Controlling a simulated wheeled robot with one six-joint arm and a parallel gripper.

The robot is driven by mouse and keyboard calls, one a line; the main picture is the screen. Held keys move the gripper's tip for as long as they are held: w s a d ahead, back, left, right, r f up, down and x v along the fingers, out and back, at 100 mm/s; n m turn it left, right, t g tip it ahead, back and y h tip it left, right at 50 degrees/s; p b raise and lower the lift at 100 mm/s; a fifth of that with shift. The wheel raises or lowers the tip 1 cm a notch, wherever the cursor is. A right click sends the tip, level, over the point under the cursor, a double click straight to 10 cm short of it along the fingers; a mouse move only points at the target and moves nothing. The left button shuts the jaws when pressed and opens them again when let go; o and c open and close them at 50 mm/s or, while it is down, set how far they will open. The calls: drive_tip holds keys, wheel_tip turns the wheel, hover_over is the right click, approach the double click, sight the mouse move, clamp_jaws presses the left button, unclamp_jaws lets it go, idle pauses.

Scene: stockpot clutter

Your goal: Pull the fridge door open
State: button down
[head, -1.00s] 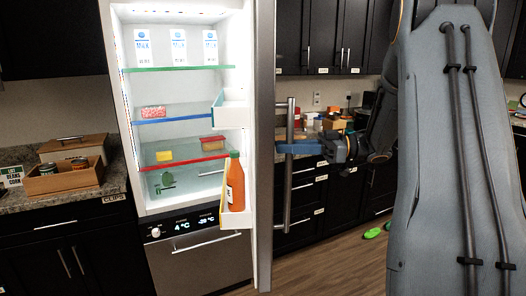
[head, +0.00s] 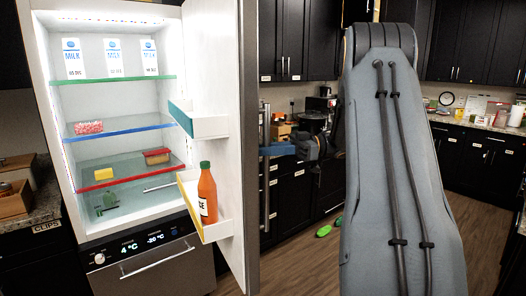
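The fridge (head: 120,20) stands at the left with its lit interior in plain view. Its door (head: 238,110) is swung well open, its white inner side and shelves facing me. The long vertical metal handle (head: 265,205) is on the door's outer side. My gripper (head: 268,149) is at the upper part of the handle, its blue fingers around the bar and apparently closed on it. My forearm link covers part of the view to the right of the gripper.
Door shelves hold an orange bottle (head: 207,192). Inside are milk cartons (head: 113,58) and several packages. A wooden box (head: 15,200) sits on the left counter. Green items (head: 323,231) lie on the wooden floor, right of the door. Dark cabinets line the back.

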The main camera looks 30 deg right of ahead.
drive_tip(key=shift+s+f, duration=0.1)
drive_tip(key=c, duration=1.9)
unclamp_jaws()
drive_tip(key=shift+d, duration=0.1)
drive_tip(key=shift+b+v, duration=1)
drive_tip(key=shift+v, duration=2.85)
drive_tip(key=shift+s, duration=0.1)
drive_tip(key=shift+c, duration=0.4)
